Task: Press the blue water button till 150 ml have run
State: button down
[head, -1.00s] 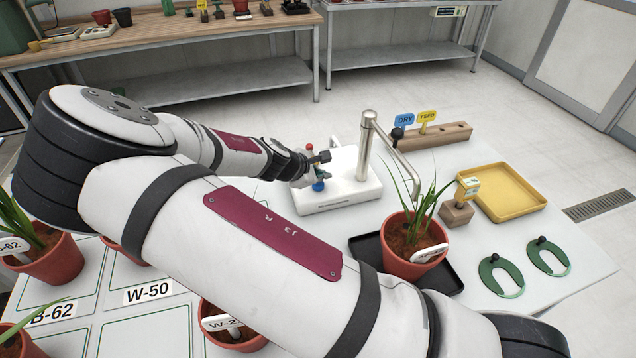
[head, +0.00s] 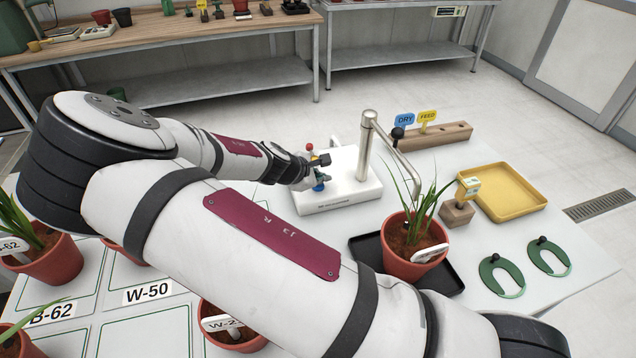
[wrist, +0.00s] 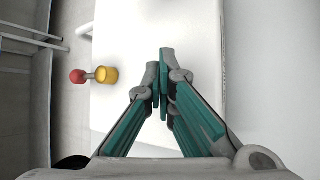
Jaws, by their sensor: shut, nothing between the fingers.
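The white water dispenser (head: 345,200) stands on the table, with a metal spout post (head: 366,145) rising from it. A blue part, apparently the water button (head: 319,187), shows at its left end, just beneath my gripper (head: 318,178). In the wrist view my gripper (wrist: 164,62) is shut with teal fingers together and empty, over the white housing. The button is hidden there, so I cannot tell whether the fingers touch it. The spout leads toward a potted plant (head: 400,262) on a black tray (head: 448,277).
A red knob (head: 310,147) stands close by my gripper; the wrist view shows it beside a yellow part (wrist: 107,75). A yellow tray (head: 503,190), a wooden block with DRY and FEED signs (head: 440,135) and two green rings (head: 500,277) lie to the right.

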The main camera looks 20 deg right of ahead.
aim_at(320, 186)
dwell(0.5)
jog(key=shift+r+p, duration=0.7)
jog(key=shift+r, duration=0.25)
jog(key=shift+r, duration=0.15)
notch_tip(320, 186, up, 5)
jog(key=p, duration=0.3)
dwell(1.7)
